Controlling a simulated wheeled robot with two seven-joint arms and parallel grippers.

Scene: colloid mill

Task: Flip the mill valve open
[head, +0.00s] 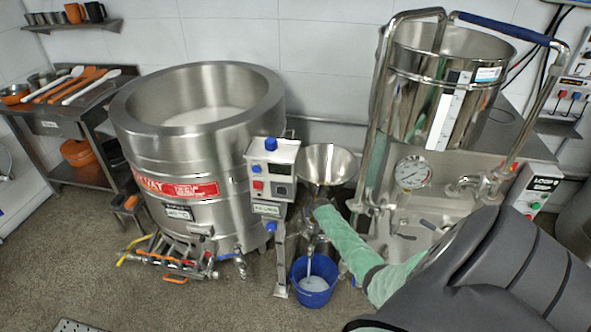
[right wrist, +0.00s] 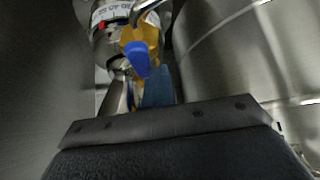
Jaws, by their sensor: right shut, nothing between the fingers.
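The colloid mill has a steel funnel hopper (head: 328,163), and its lower body is largely hidden behind my right arm. A blue valve lever (right wrist: 137,60) shows in the right wrist view, in front of a yellow part and just ahead of my right gripper. My right gripper (head: 310,230) is at the mill's outlet, small and partly hidden by my green sleeve. It is shut and empty; whether it touches the lever I cannot tell. A pale stream runs down into a blue bucket (head: 314,296) under the outlet, which holds white liquid. My left gripper is not in view.
A large steel vat (head: 150,135) with pipes and valves at its base stands left. A control box (head: 271,180) on a post stands between vat and mill. A tall steel vessel (head: 440,95) with a gauge stands right. The floor at front left is mostly clear.

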